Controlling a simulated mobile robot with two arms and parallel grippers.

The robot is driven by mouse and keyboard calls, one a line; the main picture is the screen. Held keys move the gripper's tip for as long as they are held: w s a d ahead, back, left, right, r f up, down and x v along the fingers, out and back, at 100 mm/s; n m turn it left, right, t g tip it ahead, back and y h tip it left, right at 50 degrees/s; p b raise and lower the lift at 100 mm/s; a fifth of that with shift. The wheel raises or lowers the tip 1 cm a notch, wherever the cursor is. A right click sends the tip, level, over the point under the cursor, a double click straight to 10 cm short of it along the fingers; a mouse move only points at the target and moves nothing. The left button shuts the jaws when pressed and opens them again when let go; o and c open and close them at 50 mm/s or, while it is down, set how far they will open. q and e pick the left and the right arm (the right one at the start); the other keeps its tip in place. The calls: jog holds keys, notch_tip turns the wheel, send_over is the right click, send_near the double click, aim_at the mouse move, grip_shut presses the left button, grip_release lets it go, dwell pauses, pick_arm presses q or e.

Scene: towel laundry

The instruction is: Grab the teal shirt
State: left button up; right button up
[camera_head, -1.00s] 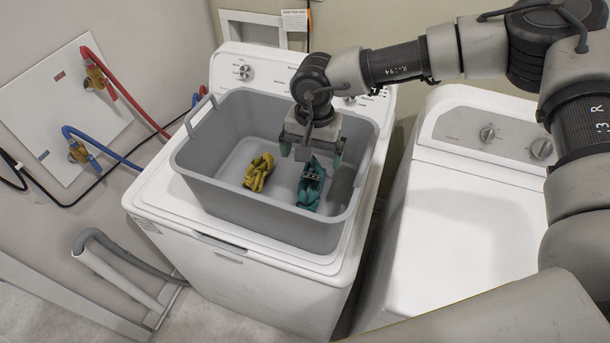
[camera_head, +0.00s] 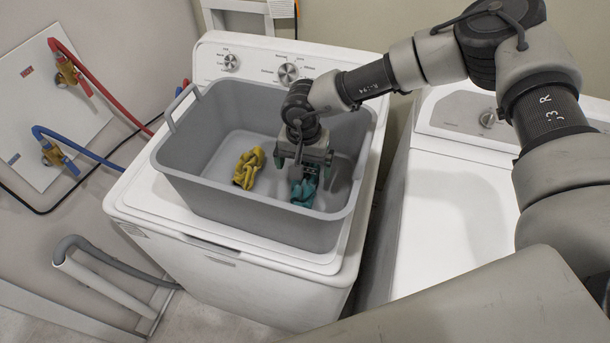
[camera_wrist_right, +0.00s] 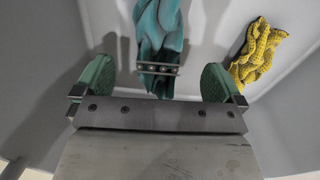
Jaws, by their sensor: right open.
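The teal shirt (camera_head: 304,192) lies crumpled on the floor of the grey tub (camera_head: 250,205), towards the tub's right side. In the right wrist view the teal shirt (camera_wrist_right: 160,40) is beyond and between the green fingertips. My right gripper (camera_head: 304,170) is inside the tub, pointing down above the shirt and hiding part of it. Its fingers, also in the right wrist view (camera_wrist_right: 158,82), are spread apart with the shirt in line with the gap. I cannot tell if they touch it. My left gripper is not in view.
A yellow crumpled cloth (camera_head: 249,168) lies in the tub left of the shirt. The tub stands on a white washer (camera_head: 210,255); its walls surround my right gripper. A second white machine (camera_head: 450,220) stands to the right.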

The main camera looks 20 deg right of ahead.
aim_at(306, 167)
jog(key=f, duration=0.1)
jog(key=f+p, duration=0.1)
jog(key=f, duration=0.1)
jog(key=f+p, duration=0.1)
jog(key=shift+w+d+f, duration=0.2)
jog(key=shift+d, duration=0.1)
jog(key=shift+f, duration=0.35)
jog(key=shift+c, duration=0.5)
jog(key=c, duration=1)
jog(key=shift+r, duration=0.1)
jog(key=shift+c, duration=0.2)
